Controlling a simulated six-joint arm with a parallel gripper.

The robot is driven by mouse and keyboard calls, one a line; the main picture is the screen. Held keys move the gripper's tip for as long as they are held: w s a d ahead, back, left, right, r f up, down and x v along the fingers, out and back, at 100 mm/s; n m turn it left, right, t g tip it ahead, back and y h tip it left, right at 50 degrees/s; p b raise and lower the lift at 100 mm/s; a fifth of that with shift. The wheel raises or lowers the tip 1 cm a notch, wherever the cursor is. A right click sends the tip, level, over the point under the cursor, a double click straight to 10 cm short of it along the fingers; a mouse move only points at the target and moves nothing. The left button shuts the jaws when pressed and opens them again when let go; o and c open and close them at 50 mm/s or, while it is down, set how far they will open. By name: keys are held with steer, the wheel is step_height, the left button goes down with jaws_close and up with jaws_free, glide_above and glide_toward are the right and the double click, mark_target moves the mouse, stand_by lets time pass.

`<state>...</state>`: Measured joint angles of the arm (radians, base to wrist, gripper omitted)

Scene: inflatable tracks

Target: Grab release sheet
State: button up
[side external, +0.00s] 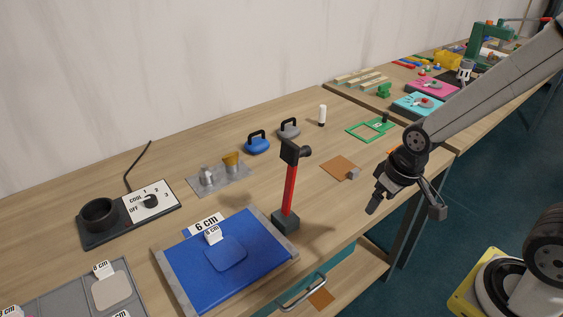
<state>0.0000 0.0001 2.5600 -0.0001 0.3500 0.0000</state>
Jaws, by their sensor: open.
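A thin brown square sheet (337,166), which looks like the release sheet, lies flat on the wooden bench near its front edge. A small grey block (353,173) sits at its right front corner. My gripper (404,204) is to the right of the sheet, apart from it, with fingers spread and pointing down. Nothing shows between the fingers. A second, smaller brown piece (321,297) shows lower down by the drawer handle; I cannot tell what it is.
A red-handled hammer (290,190) stands upright left of the sheet. A blue mat (195,265) in a grey frame lies front left. A green frame (370,130), a white cylinder (322,115), a blue iron (257,145) and a grey iron (289,128) stand behind. Bare bench surrounds the sheet.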

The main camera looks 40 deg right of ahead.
steer(key=w+a+f+m+t+y, duration=0.1)
steer(key=w+f+m+y, duration=0.25)
steer(key=m, duration=0.65)
steer(key=w+f+m+y, duration=0.3)
steer(key=m+y, duration=0.2)
steer(key=m, duration=0.4)
steer(key=w+d+f+m+t+h, duration=0.1)
steer(key=w+d+m+t, duration=0.1)
steer(key=d+m+t, duration=0.1)
steer(key=w+d+f+m+t+h, duration=0.1)
steer(key=w+d+m+t+h, duration=0.1)
steer(key=d+m, duration=0.3)
steer(key=w+d+f+m+t+h, duration=0.1)
steer(key=w+d+m+t, duration=0.2)
steer(key=d+m, duration=0.1)
steer(key=shift+w+d+f+m+t+h, duration=0.1)
steer(key=shift+w+f+m+t+h, duration=0.2)
steer(key=shift+w, duration=0.1)
steer(key=d+m+h, duration=0.1)
steer(key=d, duration=0.1)
steer(key=d+f+m+t+h, duration=0.1)
steer(key=d+m+h, duration=0.1)
steer(key=d+f+m+h, duration=0.1)
steer(key=d, duration=0.2)
steer(key=shift+d+f+m, duration=0.1)
steer(key=shift+m, duration=0.3)
steer(key=shift+w, duration=0.1)
